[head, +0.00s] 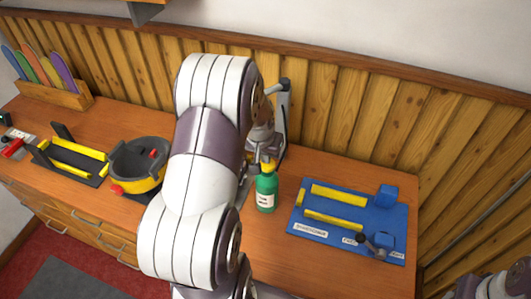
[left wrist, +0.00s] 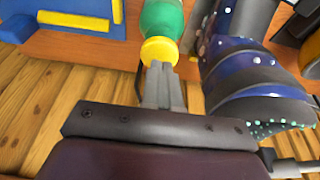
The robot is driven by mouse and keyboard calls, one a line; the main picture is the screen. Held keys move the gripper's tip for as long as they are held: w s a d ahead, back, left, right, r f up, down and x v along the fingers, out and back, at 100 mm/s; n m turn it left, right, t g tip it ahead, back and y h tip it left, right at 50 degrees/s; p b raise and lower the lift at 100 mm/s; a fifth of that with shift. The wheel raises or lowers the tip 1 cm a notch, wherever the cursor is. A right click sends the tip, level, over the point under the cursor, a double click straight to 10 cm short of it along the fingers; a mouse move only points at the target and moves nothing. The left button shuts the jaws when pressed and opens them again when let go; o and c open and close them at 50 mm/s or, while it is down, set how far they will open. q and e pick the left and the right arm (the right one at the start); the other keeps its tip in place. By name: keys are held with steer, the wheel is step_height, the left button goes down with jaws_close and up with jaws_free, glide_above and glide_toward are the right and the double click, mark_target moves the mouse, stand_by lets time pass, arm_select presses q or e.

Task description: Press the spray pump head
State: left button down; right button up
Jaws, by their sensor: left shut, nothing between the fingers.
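The spray bottle (head: 265,194) is green with a white label and a yellow top, upright on the bench. In the left wrist view its green body (left wrist: 162,18) is at the top centre, with the yellow pump head (left wrist: 159,51) facing my fingers. My left gripper (left wrist: 161,68) is shut and empty, its fingertips at the yellow pump head and overlapping its edge; I cannot tell whether they touch. In the head view my left arm comes down over the bottle, and the gripper (head: 266,158) and pump head are partly hidden.
A blue tray (head: 300,222) with yellow bars and blue blocks lies right of the bottle. A dark upright device (head: 284,100) stands behind. Left are a grey-and-yellow round container (head: 137,165), a black-and-yellow rack (head: 70,160) and a wooden holder (head: 60,97) with coloured pieces. A slatted wall bounds the bench.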

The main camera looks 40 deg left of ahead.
arm_select(q)
steer(key=shift+f, duration=0.55)
